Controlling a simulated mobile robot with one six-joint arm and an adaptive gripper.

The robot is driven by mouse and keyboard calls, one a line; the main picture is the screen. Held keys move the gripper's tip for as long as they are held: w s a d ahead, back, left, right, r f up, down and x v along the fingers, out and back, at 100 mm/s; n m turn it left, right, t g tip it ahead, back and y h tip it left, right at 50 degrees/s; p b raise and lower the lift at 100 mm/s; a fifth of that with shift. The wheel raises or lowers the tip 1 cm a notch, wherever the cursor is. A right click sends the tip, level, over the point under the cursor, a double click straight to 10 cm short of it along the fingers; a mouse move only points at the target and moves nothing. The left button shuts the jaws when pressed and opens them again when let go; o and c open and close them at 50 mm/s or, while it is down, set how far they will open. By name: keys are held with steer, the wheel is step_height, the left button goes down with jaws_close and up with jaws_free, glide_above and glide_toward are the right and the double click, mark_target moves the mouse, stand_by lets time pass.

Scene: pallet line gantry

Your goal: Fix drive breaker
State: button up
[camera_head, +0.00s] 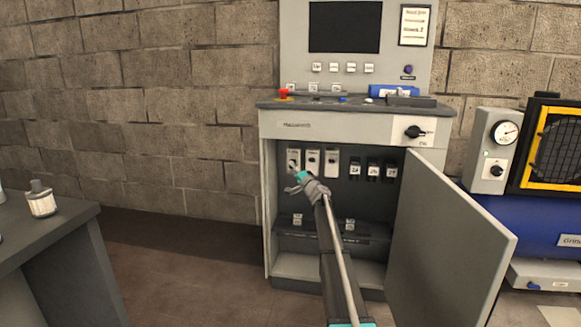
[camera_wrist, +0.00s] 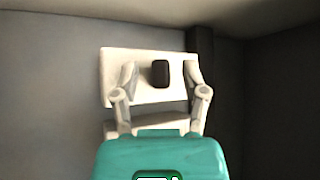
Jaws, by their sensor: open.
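The open control cabinet (camera_head: 268,215) stands against the brick wall, with a row of several breakers inside. Three white breakers are on the left, and the leftmost white breaker (camera_head: 293,158) is nearest my gripper (camera_head: 297,181). Black fuse-like units (camera_head: 373,170) sit to the right. In the wrist view my gripper (camera_wrist: 160,80) is open, with its two fingers on either side of the dark toggle (camera_wrist: 160,74) of a white breaker (camera_wrist: 143,95). The fingers appear apart from the toggle; whether they touch the breaker's face I cannot tell. Labels on the breakers are too small to read.
The cabinet door (camera_head: 455,245) hangs open on the right, beside my arm. A rotary switch (camera_head: 414,132) is on the cabinet front. A grey table (camera_head: 55,235) with a small bottle (camera_head: 41,200) is at left. Floor between table and cabinet is clear.

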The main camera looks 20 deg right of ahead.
steer(key=shift+w+a+r, duration=0.1)
steer(key=shift+w, duration=0.3)
jaws_close()
steer(key=shift+a, duration=0.15)
steer(key=shift+r, duration=0.1)
